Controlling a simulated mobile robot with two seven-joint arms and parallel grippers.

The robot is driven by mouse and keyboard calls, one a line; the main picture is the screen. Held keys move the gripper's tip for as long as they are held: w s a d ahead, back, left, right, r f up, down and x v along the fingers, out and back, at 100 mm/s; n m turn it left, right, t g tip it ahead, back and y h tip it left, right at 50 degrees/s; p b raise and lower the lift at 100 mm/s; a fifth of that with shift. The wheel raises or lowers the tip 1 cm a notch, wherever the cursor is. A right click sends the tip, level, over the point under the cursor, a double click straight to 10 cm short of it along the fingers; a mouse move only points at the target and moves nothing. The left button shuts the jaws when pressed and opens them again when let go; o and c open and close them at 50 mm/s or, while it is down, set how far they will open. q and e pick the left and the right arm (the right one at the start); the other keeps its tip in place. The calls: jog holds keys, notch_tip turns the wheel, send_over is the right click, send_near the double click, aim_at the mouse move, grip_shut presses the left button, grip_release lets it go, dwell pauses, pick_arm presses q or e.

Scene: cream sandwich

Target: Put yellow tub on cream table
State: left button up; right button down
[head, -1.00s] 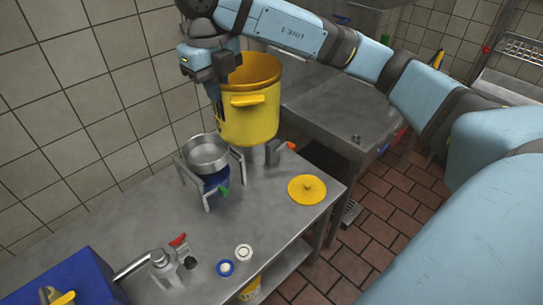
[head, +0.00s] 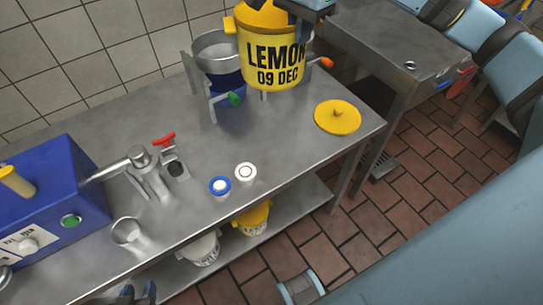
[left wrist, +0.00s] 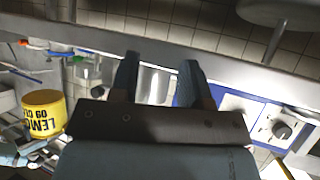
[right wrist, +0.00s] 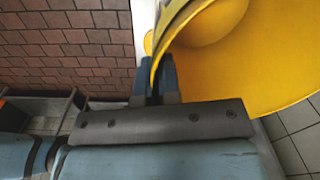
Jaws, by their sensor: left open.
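The yellow tub (head: 275,62), marked LEMON 09 DEC, is upright at the back of the steel table (head: 205,140), in front of a steel pot on a stand. I cannot tell whether it touches anything below. It also shows in the left wrist view (left wrist: 43,112). My right gripper (right wrist: 155,82) is shut on its rim, with the tub's yellow inside (right wrist: 245,70) beside the fingers. My left gripper (head: 138,291) is open at the table's front edge; its spread fingers (left wrist: 158,80) also show in the left wrist view, with a steel cup beyond them.
A yellow lid (head: 337,118) lies at the table's right end. The steel pot (head: 218,50), a tap (head: 145,165), two small round pieces, a steel cup (head: 127,231) and a blue machine (head: 50,200) stand on the table. A white tub (head: 202,249) and another yellow tub (head: 253,219) are below.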

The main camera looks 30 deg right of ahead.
pick_arm(q)
jog(key=f+b, duration=0.1)
jog(key=b, duration=0.1)
jog(key=d+f+b, duration=0.1)
jog(key=b, duration=0.2)
jog(key=shift+w+f+t, duration=0.2)
jog(key=shift+f+t, duration=0.05)
jog(key=shift+t, duration=0.05)
pick_arm(e)
notch_tip(320, 180, down, 24)
jog(key=d+n, duration=0.1)
jog(key=n, duration=0.3)
jog(key=shift+s+f, duration=0.15)
jog(key=shift+f, duration=0.05)
jog(key=shift+f, duration=0.2)
jog(key=c, duration=1.3)
grip_release()
pick_arm(q)
jog(key=shift+r, duration=0.1)
pick_arm(e)
jog(key=shift+r, duration=0.1)
